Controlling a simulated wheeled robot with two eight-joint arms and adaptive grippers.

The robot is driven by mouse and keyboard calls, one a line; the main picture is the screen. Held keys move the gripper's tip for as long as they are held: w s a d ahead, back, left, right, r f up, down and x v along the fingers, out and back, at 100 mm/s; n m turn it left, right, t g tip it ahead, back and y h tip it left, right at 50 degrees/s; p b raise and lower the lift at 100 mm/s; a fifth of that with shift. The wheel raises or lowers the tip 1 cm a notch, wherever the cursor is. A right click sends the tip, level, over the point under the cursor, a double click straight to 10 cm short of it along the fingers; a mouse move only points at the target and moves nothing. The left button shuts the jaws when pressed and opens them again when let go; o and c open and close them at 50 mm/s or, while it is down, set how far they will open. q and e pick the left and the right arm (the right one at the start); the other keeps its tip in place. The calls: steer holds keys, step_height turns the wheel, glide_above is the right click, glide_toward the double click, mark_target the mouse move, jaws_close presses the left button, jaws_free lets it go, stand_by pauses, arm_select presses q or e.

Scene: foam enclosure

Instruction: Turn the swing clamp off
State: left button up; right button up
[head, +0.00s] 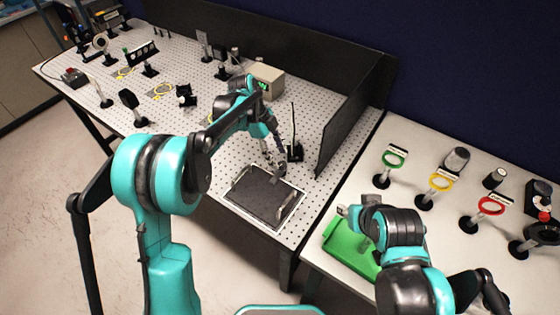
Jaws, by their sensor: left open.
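My left arm reaches over the perforated table, and its gripper (276,168) is open above the far right part of a dark tray (255,208) with a light metal frame. A small black fixture with a thin upright rod (295,152) stands just to the right of the left gripper; it may be the swing clamp, but its handle and its setting are too small to tell. Whether the fingers touch anything is unclear. My right gripper (347,211) is at the left end of the right arm, over a green tray (345,246); its fingers are too small to read.
A beige box with a green display (266,80) stands behind the left arm. A black partition (350,115) closes the table's right side. Several posts and small fixtures stand at the far left. The right table holds green (394,158), yellow (441,182) and red (491,206) rings on stands.

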mark_target(282, 163)
arm_select(q)
steer(key=shift+x, duration=1.5)
steer(key=shift+a, duration=0.1)
jaws_close()
